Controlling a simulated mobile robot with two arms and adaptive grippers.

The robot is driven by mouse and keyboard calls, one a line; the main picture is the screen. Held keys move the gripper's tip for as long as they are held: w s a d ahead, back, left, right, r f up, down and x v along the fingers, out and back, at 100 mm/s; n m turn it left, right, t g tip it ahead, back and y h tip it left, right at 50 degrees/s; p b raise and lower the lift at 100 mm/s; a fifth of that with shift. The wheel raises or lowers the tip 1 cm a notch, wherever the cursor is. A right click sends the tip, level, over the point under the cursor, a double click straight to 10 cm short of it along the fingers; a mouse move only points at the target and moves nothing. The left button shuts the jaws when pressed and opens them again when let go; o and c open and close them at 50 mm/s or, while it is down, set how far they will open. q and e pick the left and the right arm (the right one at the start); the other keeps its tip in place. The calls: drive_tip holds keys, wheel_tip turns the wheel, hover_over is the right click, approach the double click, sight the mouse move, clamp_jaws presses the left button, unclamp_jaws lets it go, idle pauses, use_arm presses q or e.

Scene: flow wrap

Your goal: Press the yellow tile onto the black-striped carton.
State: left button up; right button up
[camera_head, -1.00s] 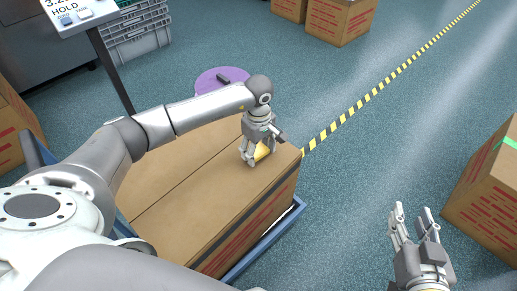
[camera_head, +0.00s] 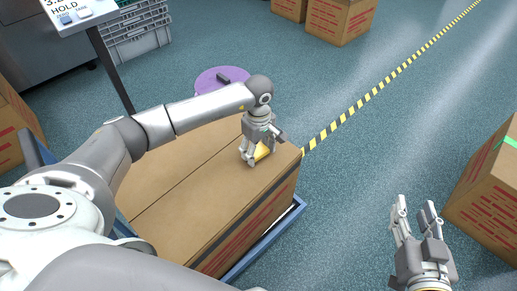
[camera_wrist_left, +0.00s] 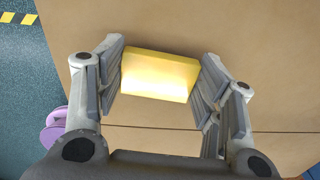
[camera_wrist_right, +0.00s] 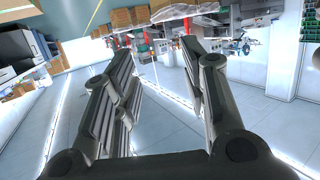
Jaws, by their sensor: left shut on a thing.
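The yellow tile (camera_wrist_left: 158,76) is between the fingers of my left gripper (camera_wrist_left: 160,80), which is shut on it. In the head view the tile (camera_head: 262,152) shows partly behind the fingers of my left gripper (camera_head: 255,158), at the top of the carton (camera_head: 190,205) near its far right corner. I cannot tell whether the tile touches the carton's top. The carton has a dark stripe and red print on its side. My right gripper (camera_head: 418,217) is open and empty, over the floor at the lower right; its spread fingers also show in the right wrist view (camera_wrist_right: 165,85).
The carton stands in a blue-edged tray or cart (camera_head: 270,238). A purple round stool (camera_head: 212,80) stands behind it. Another carton with green tape (camera_head: 490,195) is at the right. A display stand (camera_head: 80,18) and grey crate (camera_head: 138,40) are at the upper left. Open floor lies between.

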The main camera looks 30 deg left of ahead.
use_arm(q)
drive_tip(key=shift+f, duration=0.25)
use_arm(e)
drive_tip(key=shift+w+a+r+t, duration=0.15)
drive_tip(key=shift+r+t, duration=0.2)
drive_tip(key=shift+r, duration=0.2)
drive_tip(key=shift+w+a+r+t, duration=0.15)
drive_tip(key=shift+r+t, duration=0.2)
drive_tip(key=shift+r, duration=0.2)
idle(0.5)
use_arm(q)
drive_tip(key=o, duration=0.9)
use_arm(e)
drive_tip(key=shift+f, duration=0.1)
use_arm(q)
wheel_tip(320, 180, up, 12)
